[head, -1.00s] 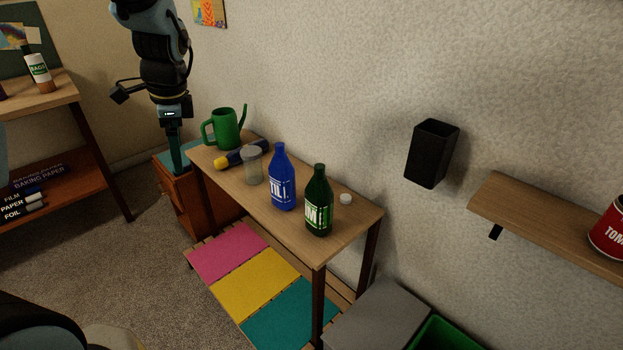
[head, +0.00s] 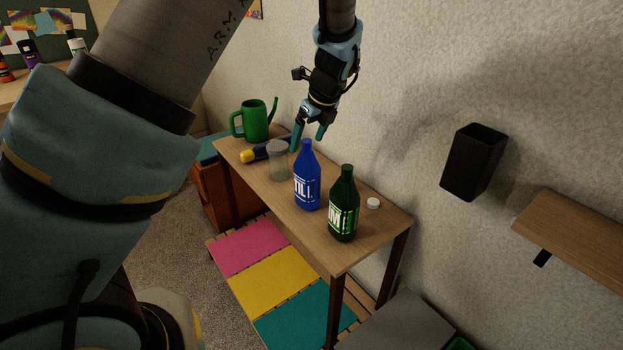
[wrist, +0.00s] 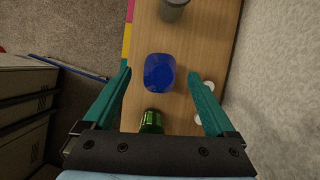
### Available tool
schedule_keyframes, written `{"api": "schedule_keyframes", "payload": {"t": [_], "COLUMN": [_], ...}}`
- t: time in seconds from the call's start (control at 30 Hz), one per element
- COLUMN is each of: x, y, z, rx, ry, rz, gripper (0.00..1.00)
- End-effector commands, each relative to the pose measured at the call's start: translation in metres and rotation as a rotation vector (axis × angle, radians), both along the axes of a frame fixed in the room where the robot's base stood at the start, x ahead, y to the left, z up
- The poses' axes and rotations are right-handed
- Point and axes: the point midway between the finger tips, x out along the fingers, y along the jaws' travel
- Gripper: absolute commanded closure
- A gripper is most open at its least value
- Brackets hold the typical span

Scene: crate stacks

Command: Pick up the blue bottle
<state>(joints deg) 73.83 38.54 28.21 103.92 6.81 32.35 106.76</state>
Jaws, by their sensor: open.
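The blue bottle (head: 307,182) stands upright on the narrow wooden table, between a clear jar and a green bottle. My gripper (head: 309,144) is open and empty, above the table near the blue bottle's top in the head view. In the wrist view the blue bottle (wrist: 159,72) is seen from above, between and a little beyond the two teal fingers of my gripper (wrist: 160,78). The fingers do not visibly touch it. The wooden table (head: 380,226) carries the bottle.
The green bottle (head: 343,205) stands close beside the blue one. A white cap (head: 373,203) lies behind. A black wall holder (head: 473,161) and a shelf (head: 572,236) are at right.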

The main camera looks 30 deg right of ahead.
Motion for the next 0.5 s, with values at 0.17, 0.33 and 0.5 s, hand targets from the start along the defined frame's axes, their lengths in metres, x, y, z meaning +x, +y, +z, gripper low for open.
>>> {"api": "schedule_keyframes", "payload": {"t": [0.17,0.33,0.5], "x": [0.008,0.017,0.020], "y": [0.000,0.002,0.002], "z": [-0.020,-0.041,-0.047], "rx": [0.004,0.003,-0.001], "ry": [0.000,0.001,0.000], "rz": [0.002,0.003,0.002], "gripper": [0.09,0.09,0.09]}}
